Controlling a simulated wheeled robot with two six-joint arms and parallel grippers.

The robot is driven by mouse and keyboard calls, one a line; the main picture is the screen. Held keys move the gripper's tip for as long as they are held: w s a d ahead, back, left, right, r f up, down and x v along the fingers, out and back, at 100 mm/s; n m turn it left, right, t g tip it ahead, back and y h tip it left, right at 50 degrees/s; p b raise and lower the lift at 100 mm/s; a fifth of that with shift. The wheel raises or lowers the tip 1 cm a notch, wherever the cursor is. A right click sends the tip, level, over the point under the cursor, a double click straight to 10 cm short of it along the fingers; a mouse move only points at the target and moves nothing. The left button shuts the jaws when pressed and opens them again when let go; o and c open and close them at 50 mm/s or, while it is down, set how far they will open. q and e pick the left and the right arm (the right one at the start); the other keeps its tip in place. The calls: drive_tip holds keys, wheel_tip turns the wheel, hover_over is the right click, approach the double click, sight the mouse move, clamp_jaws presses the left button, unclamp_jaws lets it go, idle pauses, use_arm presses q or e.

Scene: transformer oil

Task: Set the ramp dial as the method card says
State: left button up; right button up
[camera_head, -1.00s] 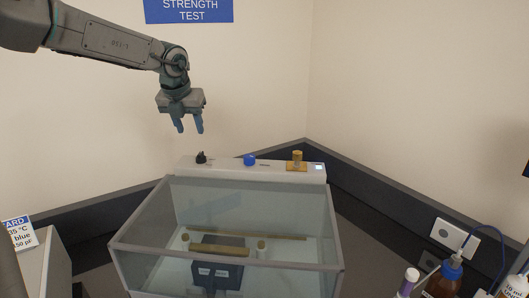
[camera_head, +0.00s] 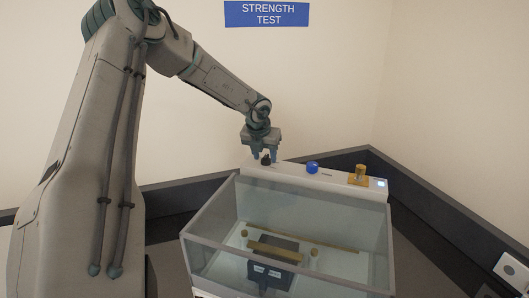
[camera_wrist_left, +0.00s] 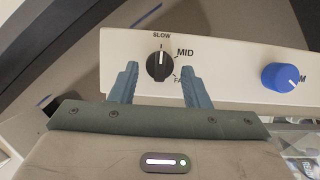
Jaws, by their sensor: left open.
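The ramp dial is a small black knob (camera_wrist_left: 158,66) on the pale control panel (camera_wrist_left: 230,58), with the marks SLOW, MID and a partly hidden "FA…". Its white pointer line is up, toward SLOW. My left gripper (camera_wrist_left: 159,72) is open, one finger on each side of the dial; I cannot tell whether they touch it. In the head view, my left gripper (camera_head: 265,152) comes down from above at the black dial (camera_head: 266,160) on the left end of the panel. The method card and my right gripper are not in view.
A blue knob (camera_head: 312,168) sits right of the dial, also in the wrist view (camera_wrist_left: 283,77). A brass-coloured part (camera_head: 358,175) and a small lit screen (camera_head: 381,184) are farther right. A clear-walled tank (camera_head: 214,222) stands in front of the panel.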

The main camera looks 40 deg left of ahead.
use_arm(q)
drive_tip(key=c, duration=0.8)
drive_tip(key=shift+a+f+m+b, duration=0.15)
drive_tip(key=shift+m+b, duration=0.15)
drive_tip(key=shift+b, duration=0.35)
drive_tip(key=m+b, duration=0.1)
drive_tip(key=b, duration=0.1)
drive_tip(key=m+h+b, duration=0.1)
drive_tip(key=m+b, duration=0.1)
drive_tip(key=m+h+b, duration=0.1)
drive_tip(key=shift+a+f+b, duration=0.1)
drive_tip(key=shift+a+b, duration=0.15)
drive_tip(key=shift+b, duration=0.15)
drive_tip(key=m+b, duration=0.1)
drive_tip(key=m, duration=0.1)
drive_tip(key=m+h+b, duration=0.1)
drive_tip(key=shift+w+a+m+b, duration=0.1)
drive_tip(key=shift+a+m+b, duration=0.1)
drive_tip(key=shift+m+b, duration=0.15)
drive_tip(key=shift+a+r+m+h+b, duration=0.15)
drive_tip(key=shift+m+h+b, duration=0.25)
drive_tip(key=shift+m, duration=0.45)
drive_tip(key=shift+r+m+h+b, duration=0.1)
drive_tip(key=shift+m+h+b, duration=0.25)
drive_tip(key=shift+m, duration=0.45)
drive_tip(key=shift+w+g, duration=0.1)
drive_tip(key=shift+g, duration=0.2)
drive_tip(key=shift+r, duration=0.1)
drive_tip(key=o, duration=0.8)
